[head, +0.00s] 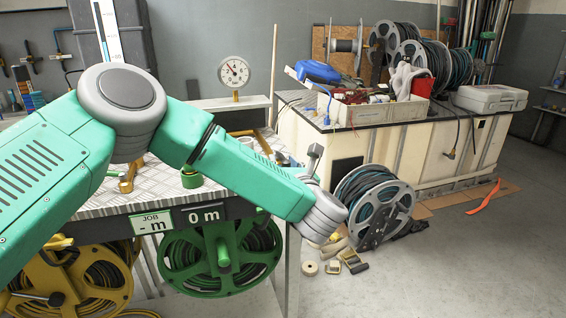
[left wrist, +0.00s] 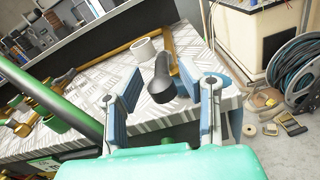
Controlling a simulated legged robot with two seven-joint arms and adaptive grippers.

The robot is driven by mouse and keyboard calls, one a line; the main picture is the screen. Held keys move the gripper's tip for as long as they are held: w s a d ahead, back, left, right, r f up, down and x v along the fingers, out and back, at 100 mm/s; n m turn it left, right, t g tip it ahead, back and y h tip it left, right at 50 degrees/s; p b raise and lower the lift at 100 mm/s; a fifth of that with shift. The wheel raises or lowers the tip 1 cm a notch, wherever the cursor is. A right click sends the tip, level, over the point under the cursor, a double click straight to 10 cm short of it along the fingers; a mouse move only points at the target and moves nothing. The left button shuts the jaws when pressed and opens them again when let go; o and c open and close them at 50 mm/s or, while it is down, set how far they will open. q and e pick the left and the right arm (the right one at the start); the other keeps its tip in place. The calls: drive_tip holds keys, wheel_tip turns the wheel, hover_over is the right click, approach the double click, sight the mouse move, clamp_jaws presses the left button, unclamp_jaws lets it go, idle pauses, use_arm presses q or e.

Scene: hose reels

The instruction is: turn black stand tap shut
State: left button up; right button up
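A black tap-like piece (left wrist: 165,84) with a rounded end and a short neck stands at the table edge in the left wrist view. My left gripper (left wrist: 167,96) is open, with one blue-padded finger on each side of it and visible gaps between. I cannot tell how far the tap is turned. In the head view my green left arm reaches across to the right, and its wrist hides most of the gripper. A dark upright piece (head: 314,156) shows just behind that wrist; I cannot tell whether it is tap or finger. My right gripper is not in view.
The metal-plate table (head: 105,207) has a green reel (head: 185,262) and a yellow reel (head: 98,288) below it. A white roll (left wrist: 144,50) and brass pipe (left wrist: 186,68) lie beyond the fingers. A grey-flanged hose reel (head: 385,212) stands right.

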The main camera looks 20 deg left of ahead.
use_arm(q)
drive_tip(key=shift+w+a, duration=0.2)
drive_tip(key=shift+w, duration=0.15)
drive_tip(key=shift+d, duration=0.35)
drive_tip(key=shift+c, duration=0.3)
drive_tip(key=shift+r, duration=0.1)
clamp_jaws()
drive_tip(key=shift+a, duration=0.25)
